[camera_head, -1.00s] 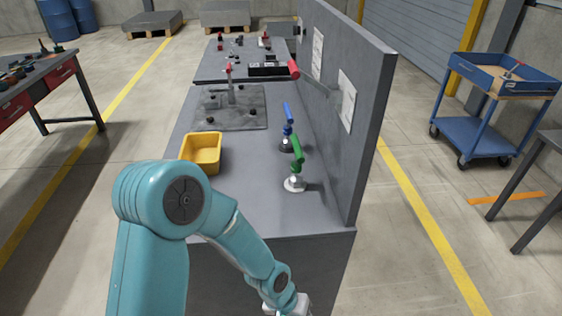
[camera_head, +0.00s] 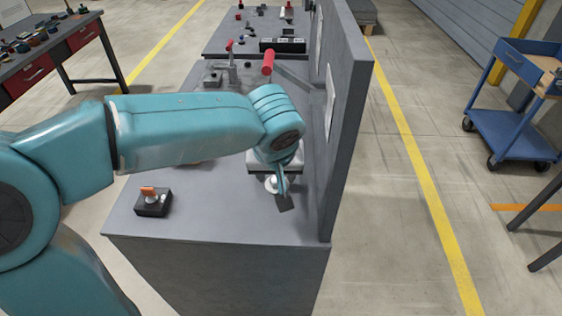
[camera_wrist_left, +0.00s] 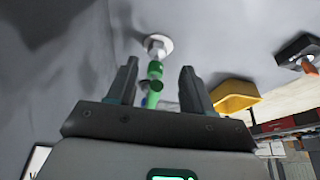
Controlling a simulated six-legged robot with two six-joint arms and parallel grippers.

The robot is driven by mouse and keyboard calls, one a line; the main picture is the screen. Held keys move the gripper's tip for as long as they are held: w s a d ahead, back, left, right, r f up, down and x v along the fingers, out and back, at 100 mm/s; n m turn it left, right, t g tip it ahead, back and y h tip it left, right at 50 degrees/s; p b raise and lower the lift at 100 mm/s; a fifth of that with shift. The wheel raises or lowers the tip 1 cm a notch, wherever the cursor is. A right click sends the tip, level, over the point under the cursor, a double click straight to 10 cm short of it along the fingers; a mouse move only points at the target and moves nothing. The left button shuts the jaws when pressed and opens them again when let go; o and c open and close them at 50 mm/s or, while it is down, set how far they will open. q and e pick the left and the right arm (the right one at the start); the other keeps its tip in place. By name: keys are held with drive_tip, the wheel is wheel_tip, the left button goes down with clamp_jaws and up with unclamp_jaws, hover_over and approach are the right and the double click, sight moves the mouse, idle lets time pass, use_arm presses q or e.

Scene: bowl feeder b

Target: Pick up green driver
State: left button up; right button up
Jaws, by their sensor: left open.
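The green driver (camera_wrist_left: 154,76) shows in the left wrist view between the two fingers of my left gripper (camera_wrist_left: 159,66), with a gap on each side. Its round white base (camera_wrist_left: 157,46) lies beyond the fingertips on the grey bench. My left gripper (camera_head: 281,190) is open and low over the bench's right side in the head view, close to the dark upright panel. There the gripper and arm hide most or all of the green driver. My right gripper is not in view.
The grey upright panel (camera_head: 350,120) stands along the bench's right edge. A black box with an orange top (camera_head: 153,204) sits at the front left. A yellow bin (camera_wrist_left: 235,93) shows in the left wrist view. The bench front (camera_head: 215,228) is clear.

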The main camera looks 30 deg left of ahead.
use_arm(q)
drive_tip(key=w+a, duration=0.2)
drive_tip(key=w, duration=0.1)
drive_tip(key=shift+f+p, duration=0.1)
drive_tip(key=shift+p, duration=0.2)
drive_tip(key=shift+a, duration=0.25)
drive_tip(key=w, duration=0.1)
drive_tip(key=w+a+p, duration=0.1)
drive_tip(key=w, duration=0.1)
drive_tip(key=shift+a+r, duration=0.2)
drive_tip(key=shift+a, duration=0.1)
drive_tip(key=shift+w+a+f, duration=0.3)
drive_tip(key=shift+w+f, duration=0.1)
drive_tip(key=shift+f, duration=0.2)
drive_tip(key=shift+w+a+f, duration=0.25)
drive_tip(key=shift+w+f, duration=0.15)
drive_tip(key=shift+f, duration=0.5)
drive_tip(key=shift+w+f, duration=0.1)
drive_tip(key=shift+w, duration=0.05)
drive_tip(key=c, duration=0.4)
clamp_jaws()
